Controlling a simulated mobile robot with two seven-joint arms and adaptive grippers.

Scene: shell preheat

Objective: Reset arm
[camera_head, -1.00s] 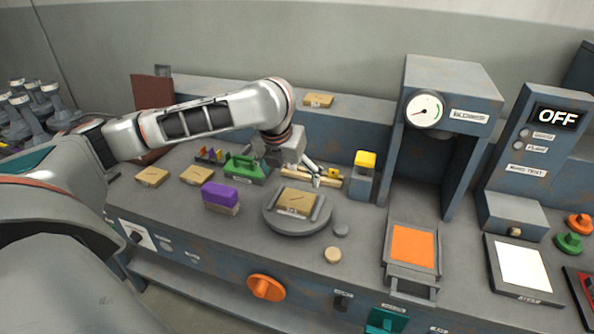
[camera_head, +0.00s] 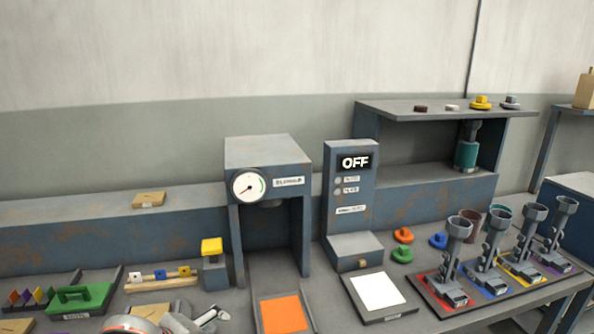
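My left arm shows at the bottom left edge, cut off by the frame. Its gripper (camera_head: 212,318) is low over the bench, in front of the small rack with yellow and blue pieces (camera_head: 158,275). Its fingers look spread, with nothing seen between them. My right arm and gripper are not in view.
A gauge press (camera_head: 268,160) stands behind an orange pad (camera_head: 284,314). An OFF display panel (camera_head: 352,190) stands behind a white pad (camera_head: 377,289). Several grey fixtures stand on a coloured tray (camera_head: 432,305) at right.

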